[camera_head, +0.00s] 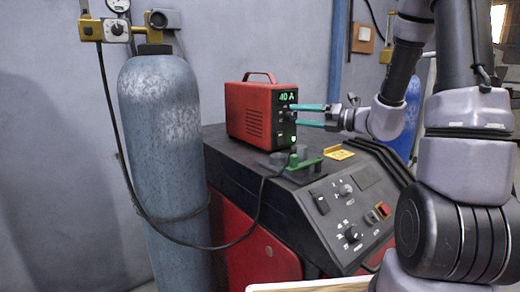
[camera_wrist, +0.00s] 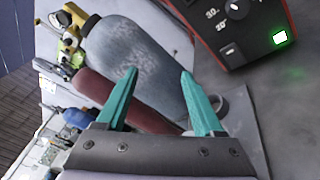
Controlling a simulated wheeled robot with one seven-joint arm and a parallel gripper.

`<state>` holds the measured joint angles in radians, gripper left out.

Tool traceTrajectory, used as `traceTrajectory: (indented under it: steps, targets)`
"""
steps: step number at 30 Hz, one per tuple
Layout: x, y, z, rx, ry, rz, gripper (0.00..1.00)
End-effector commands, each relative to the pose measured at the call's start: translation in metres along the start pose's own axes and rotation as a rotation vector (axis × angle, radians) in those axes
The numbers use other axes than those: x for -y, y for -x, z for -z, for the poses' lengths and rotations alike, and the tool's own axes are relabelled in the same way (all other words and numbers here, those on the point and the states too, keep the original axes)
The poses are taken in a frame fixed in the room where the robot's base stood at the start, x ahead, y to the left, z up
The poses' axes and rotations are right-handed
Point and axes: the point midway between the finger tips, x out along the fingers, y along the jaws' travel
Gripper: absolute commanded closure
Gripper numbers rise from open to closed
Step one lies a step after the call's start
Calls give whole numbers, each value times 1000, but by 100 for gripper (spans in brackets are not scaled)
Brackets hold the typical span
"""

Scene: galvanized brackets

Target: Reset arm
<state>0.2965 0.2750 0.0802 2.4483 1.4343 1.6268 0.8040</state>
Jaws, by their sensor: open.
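My gripper (camera_head: 311,115) has two teal fingers and is open, with nothing between them. In the head view it is at the right side of the front of a red welder box (camera_head: 250,112), close to its knobs. I cannot tell whether the fingers touch the box. The box's green display reads about 40 A, and a green light glows lower on its front. In the wrist view the open fingers (camera_wrist: 164,98) show in front of the grey gas cylinder, and the box's dark front panel (camera_wrist: 245,35) is at upper right.
The box stands on a black and red machine (camera_head: 237,185) with a sloped control panel. A green clamp (camera_head: 296,161) with a black cable and a yellow tag (camera_head: 340,155) lie on top. A tall grey gas cylinder (camera_head: 160,140) stands at left; a blue cylinder (camera_head: 411,105) is behind my arm.

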Motion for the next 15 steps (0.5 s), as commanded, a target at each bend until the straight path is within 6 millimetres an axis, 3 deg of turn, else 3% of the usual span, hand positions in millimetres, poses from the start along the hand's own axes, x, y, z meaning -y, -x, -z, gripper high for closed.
traceTrajectory:
  steps: [1, 6, 12, 15]
  targets:
    - [-26, -1, 13, -91, 142, -20, 31]
    - [-82, 16, 66, -401, 639, -82, 31]
    - [-113, 61, 109, -733, 1251, -159, 31]
    - [-119, 88, 116, -891, 1565, -196, 31]
